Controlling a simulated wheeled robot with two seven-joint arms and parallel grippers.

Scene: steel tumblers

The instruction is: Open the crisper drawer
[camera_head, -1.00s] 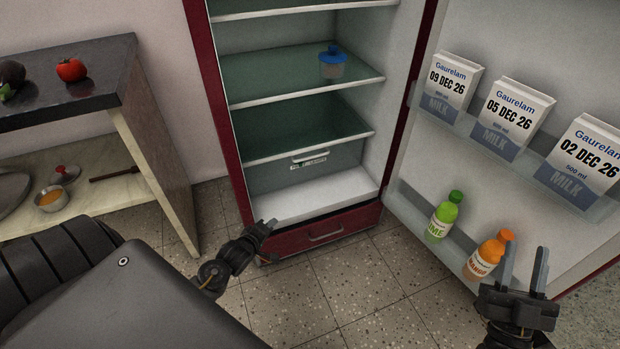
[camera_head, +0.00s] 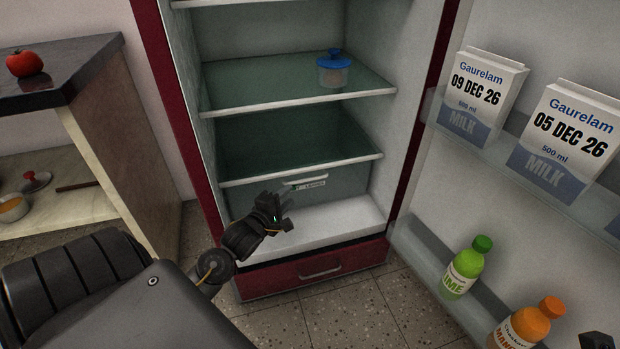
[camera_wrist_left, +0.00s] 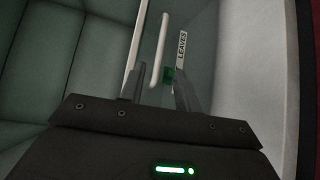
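The crisper drawer (camera_head: 345,203) is the greenish see-through front below the lowest shelf inside the fridge. It looks shut. Its pale bar handle (camera_head: 306,180) sits at the top of the front, above a small white label (camera_head: 314,186). My left gripper (camera_head: 281,207) is inside the fridge, just in front of the drawer, near the handle's left end. In the left wrist view the gripper's (camera_wrist_left: 160,82) fingers are apart. The handle (camera_wrist_left: 161,38) runs down toward the gap between them, and the label reads LEAVES (camera_wrist_left: 182,48). Only a bit of my right gripper (camera_head: 597,341) shows at the bottom right corner.
The fridge door stands open at the right with milk cartons (camera_head: 485,100), a green bottle (camera_head: 467,267) and an orange bottle (camera_head: 527,325). A red panel with a handle (camera_head: 320,272) is below the fridge floor. A counter (camera_head: 60,80) stands left.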

